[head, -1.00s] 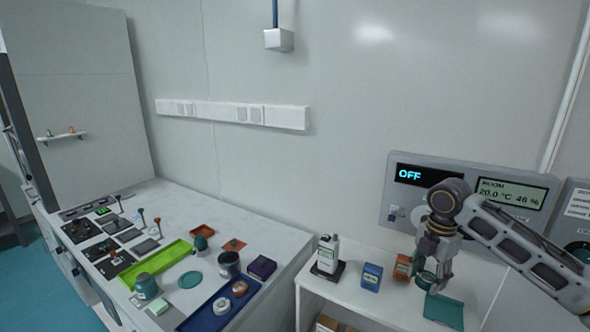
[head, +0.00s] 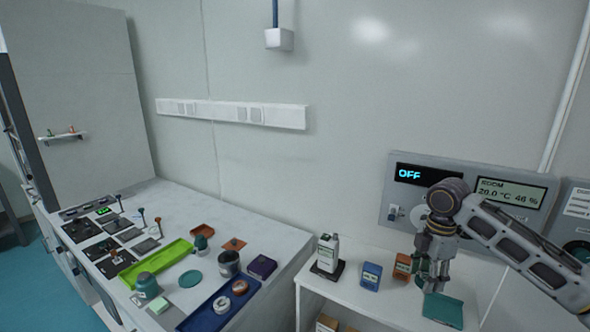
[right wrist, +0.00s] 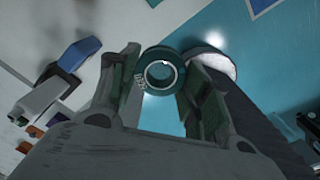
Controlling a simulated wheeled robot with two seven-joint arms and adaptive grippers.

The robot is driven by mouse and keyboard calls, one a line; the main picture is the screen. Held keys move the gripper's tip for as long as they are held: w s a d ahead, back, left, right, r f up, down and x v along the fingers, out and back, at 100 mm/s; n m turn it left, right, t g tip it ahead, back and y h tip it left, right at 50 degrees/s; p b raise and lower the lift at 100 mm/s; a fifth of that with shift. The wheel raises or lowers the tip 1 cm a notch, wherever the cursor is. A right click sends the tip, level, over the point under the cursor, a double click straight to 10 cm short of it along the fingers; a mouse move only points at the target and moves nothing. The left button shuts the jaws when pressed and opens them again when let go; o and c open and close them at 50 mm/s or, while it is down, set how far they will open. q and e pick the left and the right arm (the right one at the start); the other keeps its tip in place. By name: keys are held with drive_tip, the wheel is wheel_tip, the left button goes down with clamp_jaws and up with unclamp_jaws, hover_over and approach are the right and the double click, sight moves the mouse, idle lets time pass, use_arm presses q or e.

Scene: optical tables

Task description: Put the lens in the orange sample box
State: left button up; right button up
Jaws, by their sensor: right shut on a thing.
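The lens (right wrist: 160,74) is a dark teal ring with a clear centre and pale marks on its rim. In the right wrist view it sits between the two fingers. My right gripper (head: 432,284) is shut on it, low over the white side table, and mostly hides it in the head view. An orange box with a pale label (head: 403,266) stands just left of the gripper. My left gripper is not in view.
A blue box (head: 371,277) and a white bottle on a dark base (head: 328,254) stand left of the orange box. A teal mat (head: 443,309) lies in front of the gripper. The large table (head: 165,207) holds trays, jars and instruments. A wall panel (head: 405,199) is behind.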

drive_tip(key=m, duration=0.3)
drive_tip(key=shift+w, duration=0.2)
drive_tip(key=m, duration=0.3)
drive_tip(key=shift+w+d+r+m, duration=0.1)
drive_tip(key=shift+w+d+m, duration=0.05)
drive_tip(key=shift+w+m, duration=0.2)
drive_tip(key=m, duration=0.2)
drive_tip(key=w+m, duration=0.1)
drive_tip(key=m, duration=0.3)
drive_tip(key=shift+w+d+r, duration=0.15)
drive_tip(key=shift+w+d, duration=0.05)
drive_tip(key=shift+w, duration=0.05)
drive_tip(key=s+a+f+m, duration=0.3)
drive_tip(key=a+f, duration=0.3)
drive_tip(key=f, duration=0.3)
drive_tip(key=s+a+f+m, duration=0.3)
drive_tip(key=s+a+f, duration=0.2)
drive_tip(key=f, duration=0.5)
drive_tip(key=shift+a+f, duration=0.3)
drive_tip(key=shift+a, duration=0.5)
